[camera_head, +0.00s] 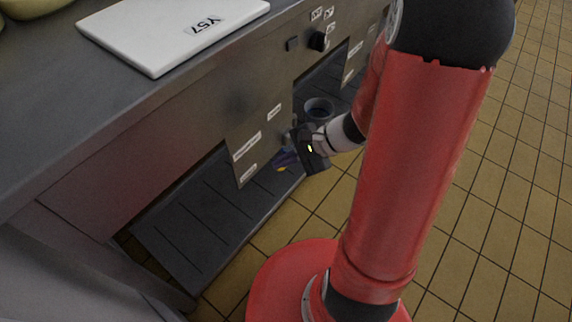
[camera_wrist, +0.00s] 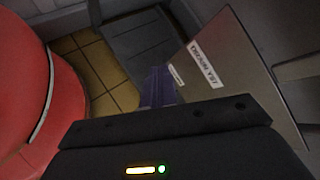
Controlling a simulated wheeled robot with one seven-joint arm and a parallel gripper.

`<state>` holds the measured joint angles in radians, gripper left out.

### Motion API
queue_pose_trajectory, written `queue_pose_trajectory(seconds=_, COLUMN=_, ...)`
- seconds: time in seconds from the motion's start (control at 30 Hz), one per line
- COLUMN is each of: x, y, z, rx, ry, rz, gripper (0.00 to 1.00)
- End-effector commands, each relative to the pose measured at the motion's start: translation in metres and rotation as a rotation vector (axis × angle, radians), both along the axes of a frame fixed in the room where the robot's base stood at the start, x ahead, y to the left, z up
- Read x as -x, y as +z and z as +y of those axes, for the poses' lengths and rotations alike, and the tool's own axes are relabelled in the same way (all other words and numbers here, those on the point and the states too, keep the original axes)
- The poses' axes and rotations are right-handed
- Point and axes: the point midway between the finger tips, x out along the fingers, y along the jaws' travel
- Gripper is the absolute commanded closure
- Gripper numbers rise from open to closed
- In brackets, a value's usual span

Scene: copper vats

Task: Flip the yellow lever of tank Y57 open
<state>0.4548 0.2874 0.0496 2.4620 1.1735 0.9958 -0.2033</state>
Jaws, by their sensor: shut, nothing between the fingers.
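A white plate labelled Y57 (camera_head: 165,32) lies on the grey counter top. Below it is the metal front panel (camera_head: 262,125), which carries white labels. My gripper (camera_head: 284,160) is low beside the panel's lower edge, with its blue fingers pointing down and left. In the wrist view the fingers (camera_wrist: 158,84) are together and empty, next to the labelled panel (camera_wrist: 232,65). A small yellow patch (camera_head: 281,168) shows by the fingertips in the head view; I cannot tell whether it is the lever. No lever is clearly visible in the wrist view.
A dark slatted platform (camera_head: 200,215) lies under the counter. A dark round container (camera_head: 318,108) sits in the opening behind my gripper. A black knob (camera_head: 318,41) is higher on the front. Tan tiled floor (camera_head: 520,200) is clear to the right.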

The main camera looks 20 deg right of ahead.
Motion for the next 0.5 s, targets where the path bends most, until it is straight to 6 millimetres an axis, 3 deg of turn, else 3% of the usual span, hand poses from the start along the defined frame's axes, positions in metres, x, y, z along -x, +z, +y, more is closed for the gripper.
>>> queue_pose_trajectory(seconds=0.23, x=-0.028, y=-0.07, z=-0.032, rx=-0.221, ry=-0.375, rz=0.159, gripper=1.0)
queue_pose_trajectory(seconds=0.5, x=-0.035, y=-0.153, z=-0.075, rx=-0.382, ry=-0.779, rz=0.312, gripper=1.0)
